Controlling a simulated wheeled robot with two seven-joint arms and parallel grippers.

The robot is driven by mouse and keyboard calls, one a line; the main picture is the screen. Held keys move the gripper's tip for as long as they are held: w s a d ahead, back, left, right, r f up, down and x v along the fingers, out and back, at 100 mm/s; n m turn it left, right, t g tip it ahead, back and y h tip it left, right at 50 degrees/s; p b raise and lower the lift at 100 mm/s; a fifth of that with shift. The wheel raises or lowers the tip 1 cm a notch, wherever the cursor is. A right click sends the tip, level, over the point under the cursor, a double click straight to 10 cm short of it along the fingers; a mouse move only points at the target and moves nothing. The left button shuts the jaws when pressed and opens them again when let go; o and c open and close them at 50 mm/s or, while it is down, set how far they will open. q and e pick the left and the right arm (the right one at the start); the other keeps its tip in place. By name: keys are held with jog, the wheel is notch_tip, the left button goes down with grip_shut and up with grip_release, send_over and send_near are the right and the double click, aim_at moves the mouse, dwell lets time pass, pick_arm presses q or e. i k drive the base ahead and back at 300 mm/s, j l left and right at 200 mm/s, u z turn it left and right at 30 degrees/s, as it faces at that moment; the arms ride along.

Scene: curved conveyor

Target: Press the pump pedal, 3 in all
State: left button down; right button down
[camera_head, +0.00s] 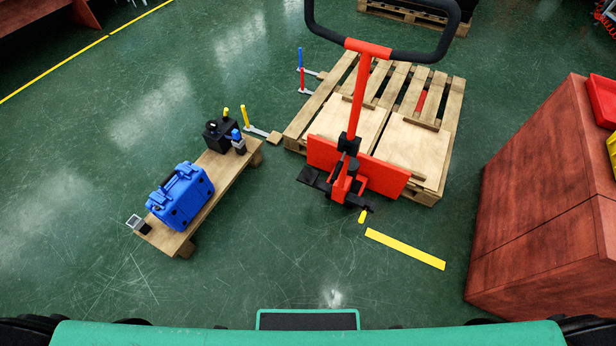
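A red pallet jack (361,110) with a black looped handle stands in front of a wooden pallet (440,97). A black flat plate (311,178), which looks like the pump pedal, sticks out to the left of the jack's base. A small yellow-tipped lever (362,216) sticks out at the front of the base. I cannot tell for certain which of these two is the pump pedal. Neither of my grippers is in view, and nothing touches the jack.
A low wooden bench (217,190) at the left carries a blue case (181,195) and a black box (217,137). A reddish cabinet (540,200) stands at the right. A yellow strip (405,249) lies on the green floor, which is clear in front of the jack.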

aim_at(308, 176)
jog(key=i+j+z, duration=0.1)
jog(key=i+j, duration=0.15)
jog(key=i+j+z, duration=0.1)
jog(key=i+j, duration=0.15)
jog(key=j, duration=0.2)
jog(key=i+j+z, duration=0.1)
jog(key=j, duration=0.25)
jog(key=i+j+z, duration=0.1)
jog(key=i+j, duration=0.25)
